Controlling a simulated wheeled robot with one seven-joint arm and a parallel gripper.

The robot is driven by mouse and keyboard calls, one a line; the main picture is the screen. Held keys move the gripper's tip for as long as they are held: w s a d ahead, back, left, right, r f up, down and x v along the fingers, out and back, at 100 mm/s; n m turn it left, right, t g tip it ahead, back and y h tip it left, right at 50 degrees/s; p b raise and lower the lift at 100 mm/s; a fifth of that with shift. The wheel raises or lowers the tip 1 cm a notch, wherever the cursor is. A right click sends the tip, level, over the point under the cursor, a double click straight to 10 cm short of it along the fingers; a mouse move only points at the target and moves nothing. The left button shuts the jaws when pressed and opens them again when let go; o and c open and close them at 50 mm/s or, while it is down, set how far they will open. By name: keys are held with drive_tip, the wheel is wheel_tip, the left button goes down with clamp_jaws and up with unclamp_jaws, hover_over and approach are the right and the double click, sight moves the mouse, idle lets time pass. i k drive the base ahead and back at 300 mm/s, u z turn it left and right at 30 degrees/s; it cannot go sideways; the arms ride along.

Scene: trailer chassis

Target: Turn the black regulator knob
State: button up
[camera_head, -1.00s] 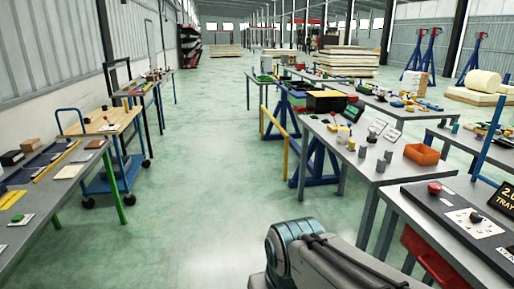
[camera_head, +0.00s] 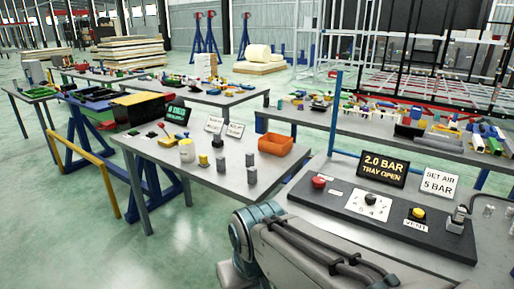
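The black regulator knob (camera_head: 370,199) sits on a white dial plate (camera_head: 356,208) on a dark control panel (camera_head: 330,204). The knob is small and its pointer direction is too small to read. Behind it a black display (camera_head: 383,169) reads "2.0 BAR TRAY OPEN". A white sign (camera_head: 436,183) beside the display reads "SET AIR 5 BAR". My arm shows at the bottom centre, in front of the panel's table. My gripper is out of view.
A red button (camera_head: 318,181) is left of the dial, and a yellow button (camera_head: 417,213) labelled VENT is right of it. A grey fitting (camera_head: 458,216) stands at the panel's right end. An orange bin (camera_head: 276,144) is on the table to the left. Open floor lies at left.

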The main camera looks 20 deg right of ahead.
sight(371, 198)
drive_tip(key=z, duration=0.9)
drive_tip(key=i, duration=0.75)
drive_tip(key=z, duration=0.9)
drive_tip(key=i, duration=0.25)
drive_tip(key=z, duration=0.15)
